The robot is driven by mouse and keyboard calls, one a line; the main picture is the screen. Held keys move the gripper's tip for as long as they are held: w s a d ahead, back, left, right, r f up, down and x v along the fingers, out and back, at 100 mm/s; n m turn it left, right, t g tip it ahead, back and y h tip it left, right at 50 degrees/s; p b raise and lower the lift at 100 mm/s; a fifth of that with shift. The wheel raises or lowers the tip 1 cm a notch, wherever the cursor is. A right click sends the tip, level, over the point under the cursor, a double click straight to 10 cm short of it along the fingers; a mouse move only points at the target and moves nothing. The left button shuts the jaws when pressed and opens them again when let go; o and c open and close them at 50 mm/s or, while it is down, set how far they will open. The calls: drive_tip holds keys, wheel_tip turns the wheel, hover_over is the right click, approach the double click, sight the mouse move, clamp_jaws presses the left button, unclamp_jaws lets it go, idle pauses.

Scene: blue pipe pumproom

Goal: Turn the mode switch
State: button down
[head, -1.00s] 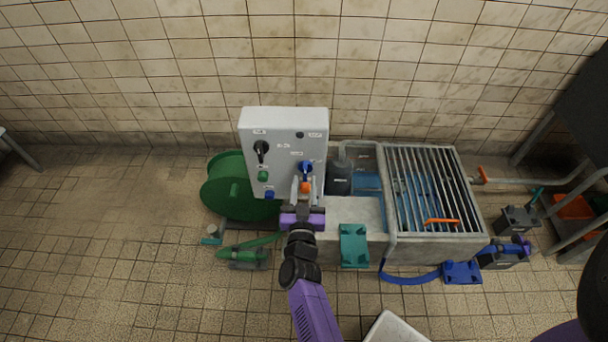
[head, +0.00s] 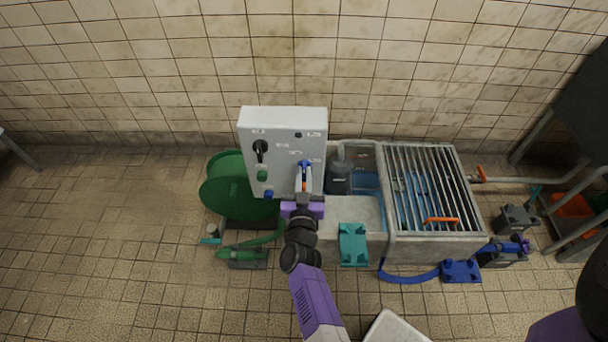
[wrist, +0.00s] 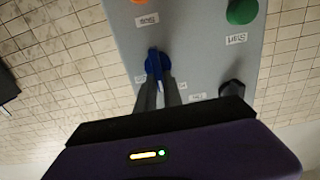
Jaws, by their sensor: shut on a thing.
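My gripper (head: 303,178) comes from below, shut on the blue switch. In the wrist view the gripper's two fingertips (wrist: 157,80) press on either side of the handle. The fingers hide part of the handle.
The panel also has a black knob (head: 260,149), a green button (head: 262,175) and a blue part (head: 269,194) at the bottom. An orange button (wrist: 139,2) sits close to the switch. A green hose reel (head: 222,183) and a barred tank (head: 432,185) flank the panel.

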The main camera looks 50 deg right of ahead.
drive_tip(key=shift+m+b, duration=0.3)
drive_tip(key=shift+b, duration=0.05)
drive_tip(key=m+b, duration=0.1)
drive_tip(key=m, duration=0.2)
drive_tip(key=m+b, duration=0.2)
drive_tip(key=m, duration=0.2)
drive_tip(key=s+m+b, duration=0.1)
drive_tip(key=m, duration=0.3)
drive_tip(key=shift+d+f+b, duration=0.3)
drive_tip(key=shift+d+f, duration=0.05)
drive_tip(key=shift+d, duration=0.05)
drive_tip(key=shift+s+m, duration=0.1)
drive_tip(key=shift+m, duration=0.2)
drive_tip(key=c, duration=1.5)
unclamp_jaws()
drive_tip(key=shift+a, duration=0.1)
